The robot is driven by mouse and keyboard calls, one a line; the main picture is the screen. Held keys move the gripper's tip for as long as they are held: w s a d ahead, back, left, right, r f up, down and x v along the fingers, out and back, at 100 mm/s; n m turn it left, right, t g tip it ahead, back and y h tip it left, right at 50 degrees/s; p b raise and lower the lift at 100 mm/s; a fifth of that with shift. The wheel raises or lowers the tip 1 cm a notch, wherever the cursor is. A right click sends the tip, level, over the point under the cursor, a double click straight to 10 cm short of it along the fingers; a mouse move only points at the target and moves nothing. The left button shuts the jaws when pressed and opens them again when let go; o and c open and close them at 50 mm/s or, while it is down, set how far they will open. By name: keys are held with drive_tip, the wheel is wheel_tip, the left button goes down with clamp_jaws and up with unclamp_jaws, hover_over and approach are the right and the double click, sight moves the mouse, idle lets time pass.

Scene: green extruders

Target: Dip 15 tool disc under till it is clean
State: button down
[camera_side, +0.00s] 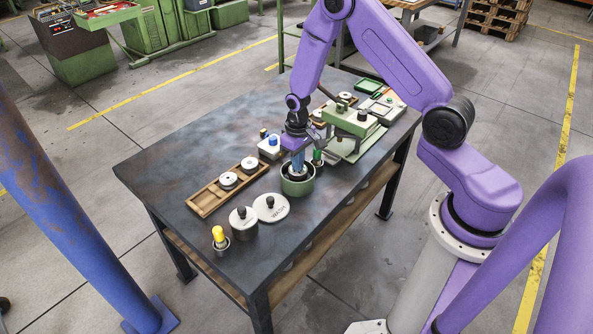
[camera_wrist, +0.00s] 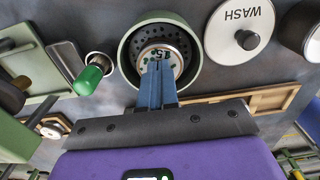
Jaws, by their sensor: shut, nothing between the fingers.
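The tool disc marked 15 (camera_wrist: 166,51) sits inside the round green pot (camera_wrist: 125,58) in the wrist view, its light, numbered top facing up. The pot also shows in the side view (camera_side: 297,187), near the table's middle. My gripper (camera_wrist: 158,70) has its blue fingers together with nothing between them. The fingertips are over the near part of the disc; I cannot tell whether they touch it. In the side view my gripper (camera_side: 298,172) points down into the pot. The lid marked WASH (camera_wrist: 240,27) lies flat beside the pot.
A lidded grey canister (camera_side: 243,224) and a yellow-handled tool in a cup (camera_side: 219,238) stand toward the front. A wooden tray (camera_side: 207,202) with discs lies left. A green-capped item (camera_wrist: 90,77) stands close to the pot. A green fixture (camera_side: 350,121) stands behind.

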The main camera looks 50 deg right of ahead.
idle(0.4)
drive_tip(key=shift+f, duration=1.4)
drive_tip(key=shift+r, duration=1.5)
drive_tip(key=shift+r, duration=2.5)
